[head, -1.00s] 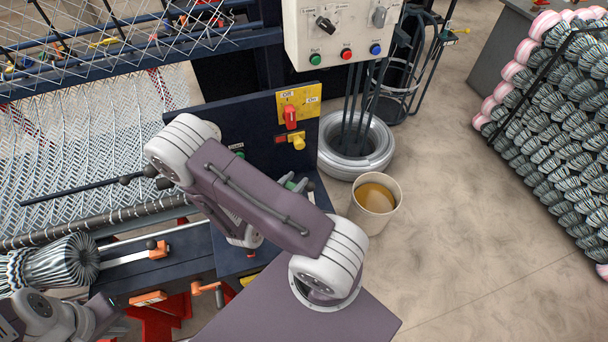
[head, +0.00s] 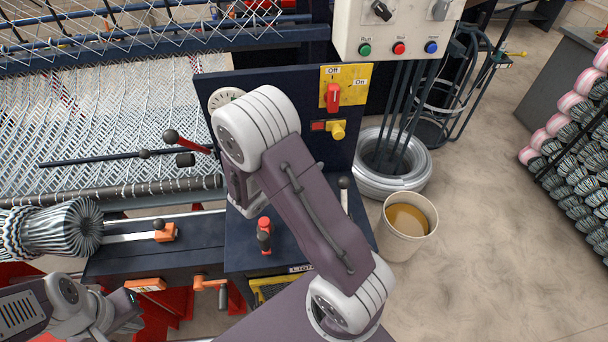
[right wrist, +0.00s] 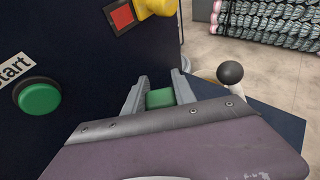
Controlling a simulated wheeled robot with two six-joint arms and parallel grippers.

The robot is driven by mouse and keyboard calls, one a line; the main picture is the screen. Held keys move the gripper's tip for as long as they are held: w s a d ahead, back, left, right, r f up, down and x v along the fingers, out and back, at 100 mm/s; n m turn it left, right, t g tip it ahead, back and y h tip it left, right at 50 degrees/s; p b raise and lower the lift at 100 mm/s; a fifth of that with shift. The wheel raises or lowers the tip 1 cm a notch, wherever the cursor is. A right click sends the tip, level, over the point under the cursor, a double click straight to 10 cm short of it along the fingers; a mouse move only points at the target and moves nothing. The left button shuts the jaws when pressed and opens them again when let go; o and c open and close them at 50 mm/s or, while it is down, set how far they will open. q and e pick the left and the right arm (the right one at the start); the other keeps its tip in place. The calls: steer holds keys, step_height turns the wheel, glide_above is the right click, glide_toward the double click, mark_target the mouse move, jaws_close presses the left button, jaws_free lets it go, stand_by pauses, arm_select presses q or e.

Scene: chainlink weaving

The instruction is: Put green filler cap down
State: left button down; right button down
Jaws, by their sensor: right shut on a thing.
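The green filler cap (right wrist: 160,98) shows in the right wrist view between the two grey fingers of my right gripper (right wrist: 158,92). The gripper is shut on it, above a dark blue surface and in front of the dark upright panel. In the head view my right arm hides the right gripper and the cap. My left gripper (head: 128,306) is at the lower left of the head view, below the orange clamp on the rail. It is small there, and the state of its fingers is unclear.
A dark panel (head: 300,95) carries a red switch (head: 333,97) and a yellow knob (head: 338,130). A black-knobbed lever (right wrist: 231,75) stands right of the gripper. A bucket (head: 408,228) of brown liquid stands on the floor.

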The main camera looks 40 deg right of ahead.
steer(key=w, duration=0.1)
steer(key=w+f, duration=0.2)
steer(key=shift+w+d, duration=0.2)
steer(key=shift+d, duration=0.15)
step_height(320, 180, down, 4)
steer(key=shift+s+r+p, duration=0.1)
steer(key=shift+r+p, duration=0.15)
steer(key=shift+p, duration=0.05)
steer(key=shift+f, duration=0.35)
steer(key=shift+f+b, duration=0.15)
steer(key=shift+b, duration=0.15)
steer(key=c, duration=1.3)
jaws_free()
